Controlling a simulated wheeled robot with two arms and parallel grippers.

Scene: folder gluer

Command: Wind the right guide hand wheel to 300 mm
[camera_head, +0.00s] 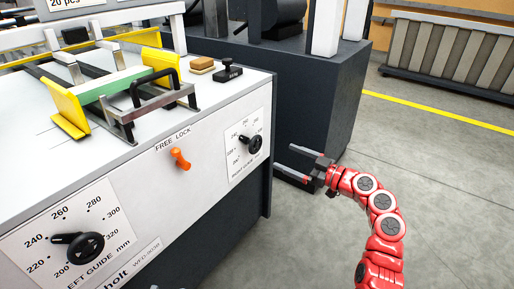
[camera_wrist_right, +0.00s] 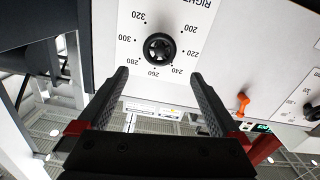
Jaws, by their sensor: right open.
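The right guide hand wheel (camera_head: 255,144) is a small black wheel on a white dial plate at the right end of the machine's front panel. Its black pointer reaches left, seemingly near 240; the exact reading is too small to tell. My right gripper (camera_head: 304,165) is open and empty, right of the panel and apart from the wheel. My left gripper is out of view.
An orange lock lever (camera_head: 180,158) sticks out left of the dial. The left guide hand wheel (camera_head: 85,246) is further left, its pointer near 240. A dark machine base (camera_head: 318,100) stands behind my gripper. Open grey floor (camera_head: 450,180) lies to the right.

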